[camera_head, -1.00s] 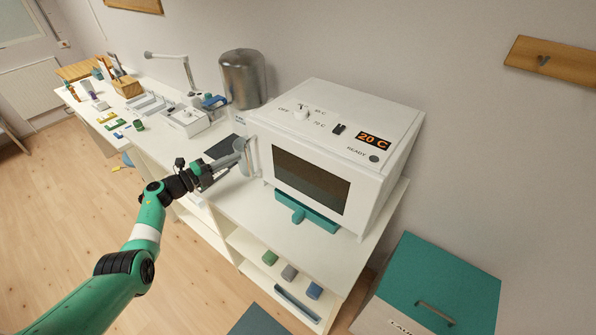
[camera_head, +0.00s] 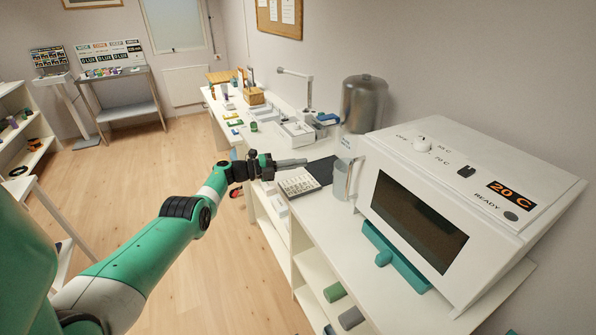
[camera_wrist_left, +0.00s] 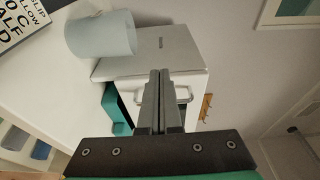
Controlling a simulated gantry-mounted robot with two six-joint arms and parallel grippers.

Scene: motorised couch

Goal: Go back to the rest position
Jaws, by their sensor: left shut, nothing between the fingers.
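My left gripper (camera_head: 304,162) is shut and empty, reaching in from the left over the white counter (camera_head: 312,222). Its two grey fingers lie together in the left wrist view (camera_wrist_left: 161,75). A grey mug (camera_head: 342,178) stands upright on the counter to the right of the fingertips, apart from them in the head view. A pale blue-grey cylinder (camera_wrist_left: 100,36), probably this mug, shows at the upper left of the wrist view. My right gripper is not in view.
A white oven (camera_head: 470,165) reading 20 C stands right of the mug, with a teal piece (camera_head: 397,258) below its window. A printed card (camera_head: 298,183) and a dark mat (camera_head: 322,170) lie near the gripper. A metal canister (camera_head: 364,102) stands behind. Open floor lies left.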

